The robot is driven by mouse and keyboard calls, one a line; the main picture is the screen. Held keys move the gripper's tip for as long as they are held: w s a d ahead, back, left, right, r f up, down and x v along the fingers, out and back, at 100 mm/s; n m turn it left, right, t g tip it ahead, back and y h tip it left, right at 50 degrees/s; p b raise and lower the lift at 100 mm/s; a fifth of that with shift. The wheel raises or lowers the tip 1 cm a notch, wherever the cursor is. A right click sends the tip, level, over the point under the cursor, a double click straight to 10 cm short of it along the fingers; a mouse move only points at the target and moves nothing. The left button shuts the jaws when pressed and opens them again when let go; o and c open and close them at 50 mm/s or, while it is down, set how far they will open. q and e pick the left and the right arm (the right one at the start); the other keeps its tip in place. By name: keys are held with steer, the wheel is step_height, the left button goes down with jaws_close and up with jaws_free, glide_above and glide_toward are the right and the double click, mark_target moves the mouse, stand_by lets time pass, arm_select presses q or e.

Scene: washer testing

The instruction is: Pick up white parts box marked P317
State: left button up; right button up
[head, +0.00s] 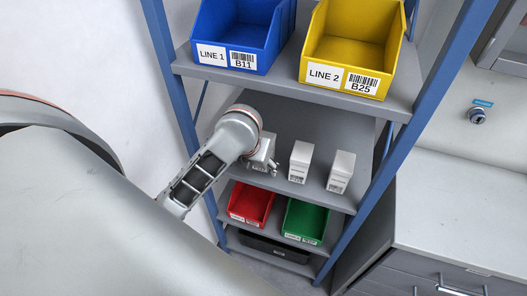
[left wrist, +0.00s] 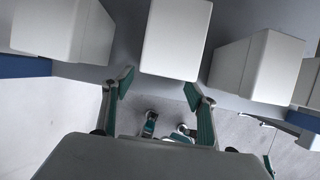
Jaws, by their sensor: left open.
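White parts boxes stand upright on the middle grey shelf. Two show clearly in the head view, a nearer-centre box (head: 300,161) and a right box (head: 341,172); another is partly hidden behind my left gripper (head: 267,167). Their labels are too small to read, so I cannot tell which is P317. In the left wrist view, my left gripper (left wrist: 158,86) is open and empty. A white box (left wrist: 176,38) lies just ahead, between the lines of its fingers. Other white boxes flank it, on the left (left wrist: 65,30) and right (left wrist: 256,65). My right gripper is out of view.
The shelf above holds a blue bin (head: 237,55) and a yellow bin (head: 345,75). Below are a red bin (head: 250,204), a green bin (head: 304,222) and a dark container (head: 274,248). Blue posts (head: 180,95) frame the rack. The middle shelf behind the boxes looks clear.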

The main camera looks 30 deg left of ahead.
mark_target(272, 136)
arm_select(q)
steer(key=w, duration=0.2)
steer(key=w+a, duration=0.1)
steer(key=w, duration=0.2)
steer(key=shift+a, duration=0.1)
steer(key=shift+f, duration=0.55)
steer(key=shift+c, duration=0.5)
steer(key=c, duration=1.2)
